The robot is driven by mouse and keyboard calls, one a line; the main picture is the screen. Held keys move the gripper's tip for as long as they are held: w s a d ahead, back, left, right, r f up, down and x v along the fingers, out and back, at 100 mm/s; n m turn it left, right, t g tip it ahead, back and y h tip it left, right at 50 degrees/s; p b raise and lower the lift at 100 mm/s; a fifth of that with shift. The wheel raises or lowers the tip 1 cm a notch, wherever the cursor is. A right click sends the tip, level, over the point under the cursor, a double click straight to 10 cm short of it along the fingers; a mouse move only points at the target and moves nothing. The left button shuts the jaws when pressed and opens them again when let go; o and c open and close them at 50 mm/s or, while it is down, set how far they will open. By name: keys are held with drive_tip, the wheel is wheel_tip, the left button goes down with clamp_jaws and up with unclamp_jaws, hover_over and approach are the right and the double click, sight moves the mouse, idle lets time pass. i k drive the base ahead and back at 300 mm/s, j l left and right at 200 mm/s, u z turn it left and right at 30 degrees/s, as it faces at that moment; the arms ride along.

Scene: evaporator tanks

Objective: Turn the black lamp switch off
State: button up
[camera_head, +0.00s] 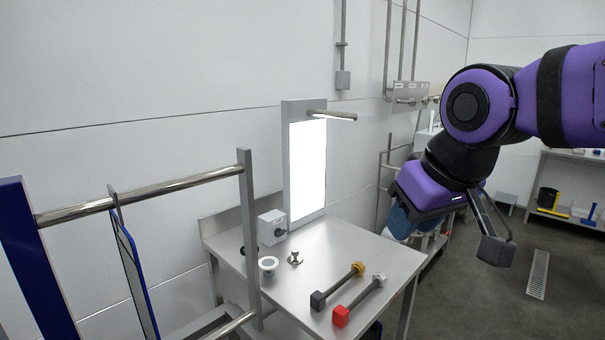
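A light grey switch box (268,230) with a black switch (281,231) on its face stands at the back left of the steel table, beside the foot of a lit white panel (307,170). The panel glows bright white, and a small lamp arm (335,116) sticks out from its top. The exact setting of the black switch is too small to tell. My gripper (490,245) hangs in the air at the right, well away from the switch. One dark finger shows clearly; whether the fingers are apart cannot be told. I see nothing held in it.
The steel table (345,245) holds a round white-rimmed item (268,265), a small metal fitting (295,257), a yellow-ended tool (338,286) and a red-ended tool (360,300). A metal rail frame (248,240) stands at the left front. Floor at right is open.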

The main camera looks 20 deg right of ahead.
sight(279, 232)
drive_tip(key=i+l, duration=0.2)
drive_tip(key=i+l+u, duration=0.1)
drive_tip(key=l, duration=0.3)
drive_tip(key=i+l, duration=0.3)
